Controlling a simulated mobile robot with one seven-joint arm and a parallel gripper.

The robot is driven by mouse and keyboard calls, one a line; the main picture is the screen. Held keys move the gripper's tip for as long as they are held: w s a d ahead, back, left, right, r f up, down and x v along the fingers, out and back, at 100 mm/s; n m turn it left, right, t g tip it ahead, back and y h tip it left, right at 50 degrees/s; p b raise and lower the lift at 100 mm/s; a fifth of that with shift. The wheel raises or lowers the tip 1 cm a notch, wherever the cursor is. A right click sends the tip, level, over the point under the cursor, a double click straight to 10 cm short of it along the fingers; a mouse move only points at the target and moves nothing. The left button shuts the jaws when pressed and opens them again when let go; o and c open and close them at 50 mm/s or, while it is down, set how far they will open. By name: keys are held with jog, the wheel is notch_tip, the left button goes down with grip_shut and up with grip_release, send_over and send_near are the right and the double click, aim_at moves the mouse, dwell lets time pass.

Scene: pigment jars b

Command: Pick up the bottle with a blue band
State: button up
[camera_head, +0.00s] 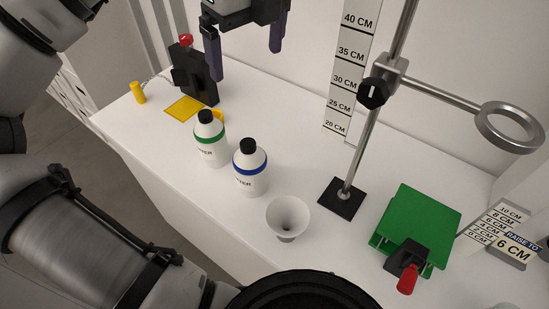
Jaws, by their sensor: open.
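The bottle with a blue band (250,168) stands upright on the white table, near the middle of the head view. It is white with a black cap, and its label is only partly readable. A similar bottle with a green band (210,139) stands just to its left and slightly farther back. My gripper (245,62) is at the top of the view, above and behind the bottles. Its two dark fingers are spread apart with nothing between them. Its upper part is cut off by the frame edge.
A white funnel (288,217) stands right of the blue-banded bottle. A metal stand (341,197) with a ring (511,127) rises behind it. A green platform (419,224) is at right. A black block (193,75), yellow square (185,107) and yellow cylinder (138,92) are at left.

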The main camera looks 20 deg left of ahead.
notch_tip(320, 180, down, 6)
jog(key=r+b, duration=0.1)
jog(key=b, duration=0.6)
send_near(248, 142)
jog(key=f, duration=0.2)
jog(key=f+p, duration=0.1)
jog(key=f, duration=0.1)
jog(key=a+f+p, duration=0.1)
jog(key=f, duration=0.1)
jog(key=shift+w+f, duration=0.3)
jog(key=shift+f, duration=0.1)
jog(key=shift+a+f+p, duration=0.1)
jog(key=shift+f+p, duration=1)
jog(key=shift+f, duration=1.7)
jog(key=c, duration=1.3)
jog(key=shift+r, duration=0.15)
jog(key=shift+c, duration=0.2)
